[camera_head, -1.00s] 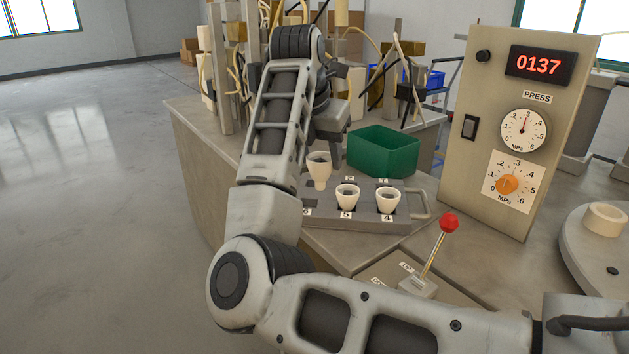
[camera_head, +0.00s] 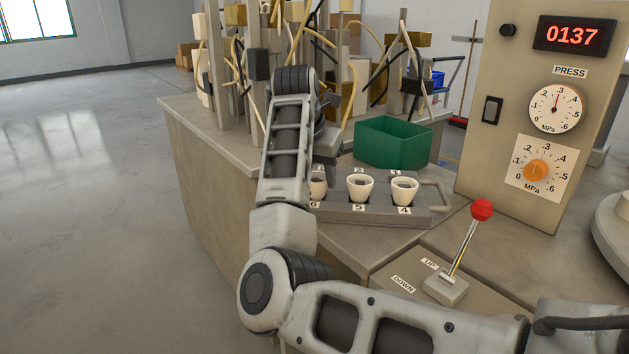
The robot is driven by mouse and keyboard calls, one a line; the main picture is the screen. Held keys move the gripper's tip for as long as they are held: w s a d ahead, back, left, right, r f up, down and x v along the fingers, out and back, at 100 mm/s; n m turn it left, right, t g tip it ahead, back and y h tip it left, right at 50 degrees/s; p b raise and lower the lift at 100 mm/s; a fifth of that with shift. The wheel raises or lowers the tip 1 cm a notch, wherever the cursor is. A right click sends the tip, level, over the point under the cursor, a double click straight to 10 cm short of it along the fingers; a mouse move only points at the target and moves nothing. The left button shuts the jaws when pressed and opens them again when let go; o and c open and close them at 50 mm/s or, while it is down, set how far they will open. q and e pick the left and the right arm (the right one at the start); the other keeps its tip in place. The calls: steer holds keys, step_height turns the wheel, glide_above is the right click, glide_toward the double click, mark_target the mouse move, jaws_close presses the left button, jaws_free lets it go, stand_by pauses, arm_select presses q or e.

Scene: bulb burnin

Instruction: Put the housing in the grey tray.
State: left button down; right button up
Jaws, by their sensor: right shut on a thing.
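The grey tray (camera_head: 385,214) lies on the bench with numbered places and a handle at its right end. White cup-shaped housings stand in it at place 5 (camera_head: 360,188) and place 4 (camera_head: 404,190). A third white housing (camera_head: 319,188) is at the left place, by label 6, with its left side hidden behind my right arm. My right gripper (camera_head: 324,165) is above this housing and shut on it; its fingertips are mostly hidden. I cannot tell whether the housing is fully seated. My left gripper is not in view.
A green open bin (camera_head: 393,143) stands right behind the tray. A fixture with posts and cables (camera_head: 240,70) is at the back left. A red-knobbed lever (camera_head: 481,210) rises front right, below the press panel (camera_head: 480,160) reading 0137.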

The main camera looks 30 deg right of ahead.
steer(key=shift+f, duration=0.1)
steer(key=o, duration=0.9)
steer(key=shift+o, duration=0.2)
steer(key=shift+r, duration=0.35)
steer(key=v, duration=1.1)
steer(key=shift+a+r+p, duration=0.2)
steer(key=shift+r+p, duration=0.15)
steer(key=shift+p, duration=0.05)
